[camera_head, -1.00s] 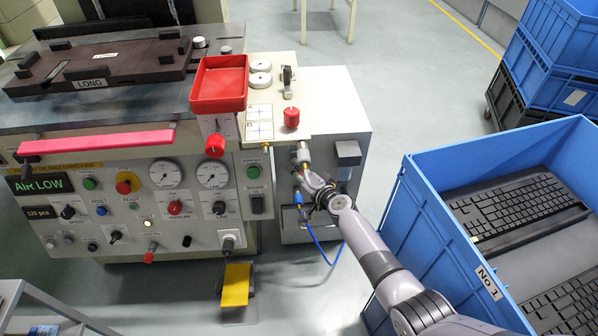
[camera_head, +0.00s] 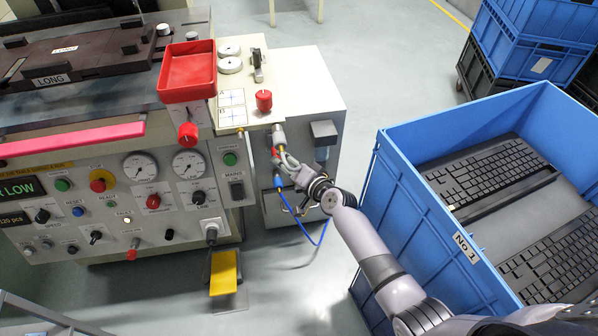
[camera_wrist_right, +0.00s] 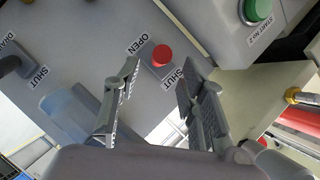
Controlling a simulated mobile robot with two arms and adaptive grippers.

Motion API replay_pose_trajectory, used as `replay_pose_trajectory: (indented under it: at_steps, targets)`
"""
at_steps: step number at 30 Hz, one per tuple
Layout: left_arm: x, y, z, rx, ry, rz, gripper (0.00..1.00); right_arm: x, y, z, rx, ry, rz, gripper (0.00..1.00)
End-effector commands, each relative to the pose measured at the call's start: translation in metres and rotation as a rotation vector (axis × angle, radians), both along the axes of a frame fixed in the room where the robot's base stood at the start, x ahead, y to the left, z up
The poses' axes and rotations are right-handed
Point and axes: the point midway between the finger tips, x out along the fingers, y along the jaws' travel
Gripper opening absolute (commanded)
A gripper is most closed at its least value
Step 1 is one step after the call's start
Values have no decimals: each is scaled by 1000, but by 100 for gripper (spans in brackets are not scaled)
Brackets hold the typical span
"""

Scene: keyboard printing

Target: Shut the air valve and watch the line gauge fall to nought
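In the right wrist view a red knob (camera_wrist_right: 162,55) sits on a grey plate between the labels OPEN and SHUT. My right gripper (camera_wrist_right: 160,82) is open, its two fingers apart on either side of the view below the knob, with nothing between them. In the head view the right gripper (camera_head: 284,166) is by the fittings at the side of the machine, next to a blue hose; its fingers hide part of them. The line gauge (camera_head: 188,163) is the right one of two white dials on the panel; its needle is too small to read. My left gripper is not in view.
A drain lever (camera_wrist_right: 14,66) with a SHUT label is at the left of the wrist view. A green start button (camera_wrist_right: 257,10) is at upper right. A blue crate (camera_head: 420,215) holding keyboards stands right of the arm. A yellow pedal (camera_head: 223,272) is on the floor.

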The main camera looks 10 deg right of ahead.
Motion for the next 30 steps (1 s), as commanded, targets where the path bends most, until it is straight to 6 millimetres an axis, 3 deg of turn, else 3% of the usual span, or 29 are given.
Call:
replay_pose_trajectory:
  at_steps: [6,12,25,28,30]
  targets:
    - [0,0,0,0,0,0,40,-30,-15,9,-3,0,-1,38]
    - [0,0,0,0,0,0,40,-48,-23,15,-3,1,0,38]
    - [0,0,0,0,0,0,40,-53,-26,17,-1,0,-1,36]
    - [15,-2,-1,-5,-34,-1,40,-52,-27,11,16,-1,-14,29]
    - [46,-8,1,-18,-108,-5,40,-51,-31,2,56,-6,-44,25]
